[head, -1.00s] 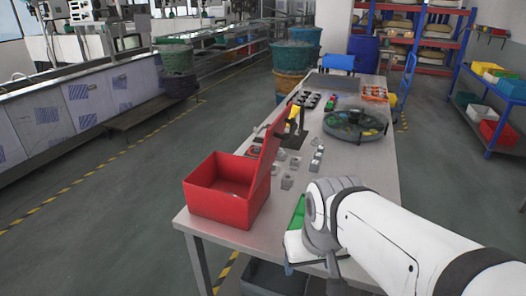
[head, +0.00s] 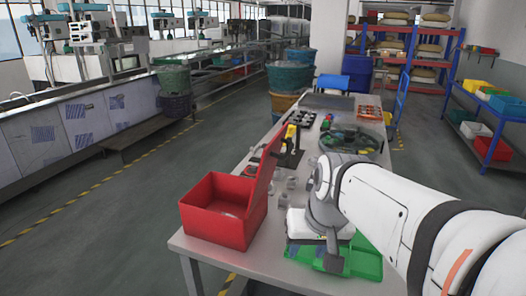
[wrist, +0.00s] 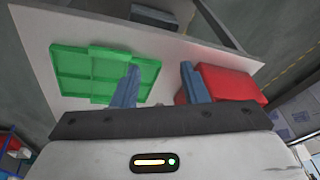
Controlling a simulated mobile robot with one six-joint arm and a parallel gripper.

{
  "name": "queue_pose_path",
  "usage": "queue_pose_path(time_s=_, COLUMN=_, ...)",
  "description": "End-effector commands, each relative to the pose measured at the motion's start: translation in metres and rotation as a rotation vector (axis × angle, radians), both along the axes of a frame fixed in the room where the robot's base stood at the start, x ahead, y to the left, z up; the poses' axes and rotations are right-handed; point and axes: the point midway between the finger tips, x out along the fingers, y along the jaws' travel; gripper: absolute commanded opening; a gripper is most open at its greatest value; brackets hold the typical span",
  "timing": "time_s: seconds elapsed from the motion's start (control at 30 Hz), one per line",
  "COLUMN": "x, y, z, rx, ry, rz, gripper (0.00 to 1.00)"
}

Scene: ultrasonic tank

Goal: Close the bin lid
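The red bin (head: 215,222) stands at the near left corner of the table. Its red lid (head: 264,168) is open, tilted up along the bin's right side. My gripper (wrist: 160,80) is to the right of the bin, apart from it and above the table. In the wrist view its two blue-grey fingers are spread with nothing between them. Part of the red bin (wrist: 232,84) shows there beyond the right finger. In the head view my arm and wrist hide part of the table, and the fingertips are hard to make out.
A green tray (head: 362,262) lies below and beside my gripper; it also shows in the wrist view (wrist: 85,75). Small grey parts (head: 282,200) lie right of the lid. A round tub (head: 352,140) stands farther back. The floor left of the table is clear.

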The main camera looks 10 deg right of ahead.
Motion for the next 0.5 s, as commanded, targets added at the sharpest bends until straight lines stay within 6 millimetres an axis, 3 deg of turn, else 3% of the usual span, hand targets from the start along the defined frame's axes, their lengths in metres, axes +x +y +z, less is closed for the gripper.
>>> queue_pose_path(time_s=0.03, x=0.024, y=-0.011, z=0.028, rx=0.041, ry=-0.028, rz=-0.051, gripper=0.36)
queue_pose_path(time_s=0.1, x=0.053, y=-0.026, z=0.062, rx=0.103, ry=-0.07, rz=-0.106, gripper=0.3)
queue_pose_path(time_s=0.3, x=0.113, y=-0.073, z=0.146, rx=0.238, ry=-0.199, rz=-0.205, gripper=0.14)
queue_pose_path(time_s=0.4, x=0.128, y=-0.09, z=0.172, rx=0.274, ry=-0.245, rz=-0.223, gripper=0.05)
queue_pose_path(time_s=0.5, x=0.135, y=-0.098, z=0.184, rx=0.292, ry=-0.268, rz=-0.23, gripper=0.0)
